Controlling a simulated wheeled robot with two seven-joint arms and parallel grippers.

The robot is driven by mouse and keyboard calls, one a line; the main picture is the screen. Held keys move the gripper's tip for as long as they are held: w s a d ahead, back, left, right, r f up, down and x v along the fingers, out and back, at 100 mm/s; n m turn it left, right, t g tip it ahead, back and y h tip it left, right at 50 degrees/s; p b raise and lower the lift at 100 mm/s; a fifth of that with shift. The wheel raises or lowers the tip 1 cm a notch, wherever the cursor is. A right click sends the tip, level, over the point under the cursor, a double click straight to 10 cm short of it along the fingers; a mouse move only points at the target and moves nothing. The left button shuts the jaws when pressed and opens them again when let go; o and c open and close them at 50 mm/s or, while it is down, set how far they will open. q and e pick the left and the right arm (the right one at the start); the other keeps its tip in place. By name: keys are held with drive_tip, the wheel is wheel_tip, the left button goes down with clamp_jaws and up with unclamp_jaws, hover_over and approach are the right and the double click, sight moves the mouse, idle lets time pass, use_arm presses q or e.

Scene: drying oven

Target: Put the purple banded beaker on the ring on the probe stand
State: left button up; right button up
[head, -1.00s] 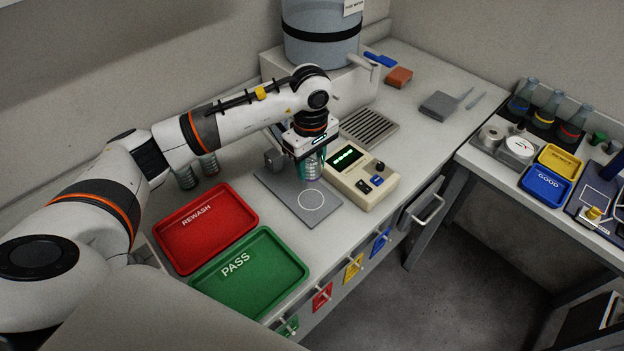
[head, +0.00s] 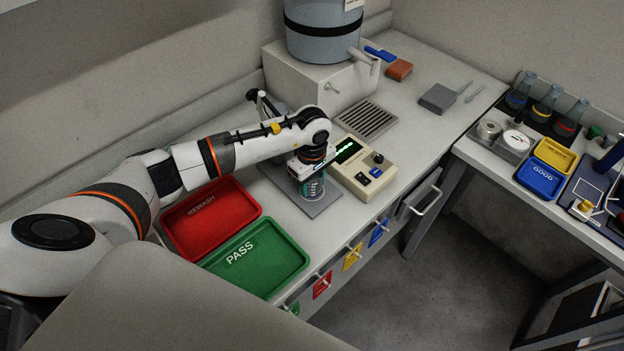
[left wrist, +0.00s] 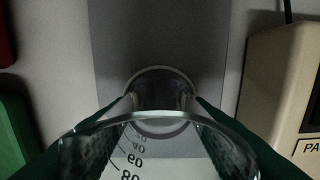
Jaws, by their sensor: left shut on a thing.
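My left gripper (head: 312,187) is shut on a clear glass beaker (head: 314,191) and points down over the probe stand's grey plate (head: 322,208). In the left wrist view the beaker (left wrist: 160,140) stands between the dark fingers, with its rim near the camera and printed graduations on its wall. No purple band can be made out. The pale ring (left wrist: 160,69) shows as an arc just beyond the beaker's far end, roughly lined up with it. Whether the base touches the plate cannot be told. In the head view the ring is hidden. My right gripper is not in view.
A cream meter (head: 365,170) stands close to the right of the plate. The red REWASH tray (head: 210,222) and green PASS tray (head: 258,262) lie to the left and front. A water tank (head: 322,35) on a white block stands behind. Drawers line the front edge.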

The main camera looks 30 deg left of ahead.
use_arm(q)
drive_tip(key=shift+f, duration=0.15)
drive_tip(key=o, duration=1)
drive_tip(key=shift+o, duration=0.2)
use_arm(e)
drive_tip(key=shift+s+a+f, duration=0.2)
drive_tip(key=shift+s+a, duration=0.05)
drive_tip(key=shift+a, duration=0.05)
use_arm(q)
drive_tip(key=shift+r, duration=0.35)
wheel_tip(320, 180, up, 12)
drive_tip(key=b, duration=0.3)
drive_tip(key=shift+f+b, duration=0.15)
drive_tip(key=shift+b, duration=0.15)
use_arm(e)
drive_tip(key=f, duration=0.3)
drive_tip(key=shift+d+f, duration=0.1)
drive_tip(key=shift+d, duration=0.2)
